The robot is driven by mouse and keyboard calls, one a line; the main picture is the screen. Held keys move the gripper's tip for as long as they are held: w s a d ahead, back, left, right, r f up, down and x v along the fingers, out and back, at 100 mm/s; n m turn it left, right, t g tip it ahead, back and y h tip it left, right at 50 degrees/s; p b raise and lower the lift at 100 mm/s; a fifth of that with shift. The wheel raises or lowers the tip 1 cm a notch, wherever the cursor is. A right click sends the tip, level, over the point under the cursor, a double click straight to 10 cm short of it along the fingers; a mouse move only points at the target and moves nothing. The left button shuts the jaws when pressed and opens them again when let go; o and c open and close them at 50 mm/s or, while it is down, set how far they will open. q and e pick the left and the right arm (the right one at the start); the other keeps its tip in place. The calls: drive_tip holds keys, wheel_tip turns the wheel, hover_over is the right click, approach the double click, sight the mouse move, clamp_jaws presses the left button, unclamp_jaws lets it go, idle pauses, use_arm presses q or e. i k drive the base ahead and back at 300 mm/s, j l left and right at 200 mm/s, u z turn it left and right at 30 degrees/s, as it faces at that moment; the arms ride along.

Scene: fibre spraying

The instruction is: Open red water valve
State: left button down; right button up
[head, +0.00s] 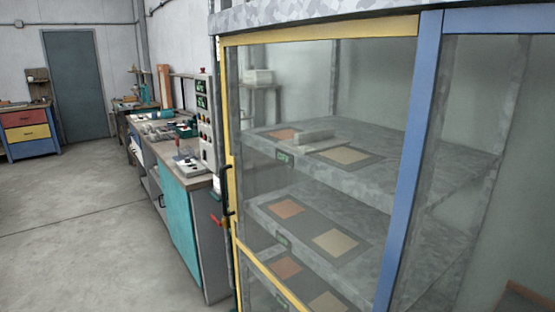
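A small red handle (216,221), which looks like the red water valve, sits low beside the left edge of the glass-doored cabinet. It is next to a vertical pipe and just left of the black door handle (226,191). It is small in the head view, and I cannot tell its exact angle. Neither of my grippers shows in this view.
The cabinet's yellow-framed glass door (231,130) is closed, with shelves behind it. A workbench with a teal panel (181,218) and a control box (203,123) stand left of the valve. The concrete floor (80,230) at left is clear.

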sight(220, 223)
drive_tip(key=i+j+u, duration=0.2)
drive_tip(key=i+j, duration=0.45)
drive_tip(key=j, duration=0.15)
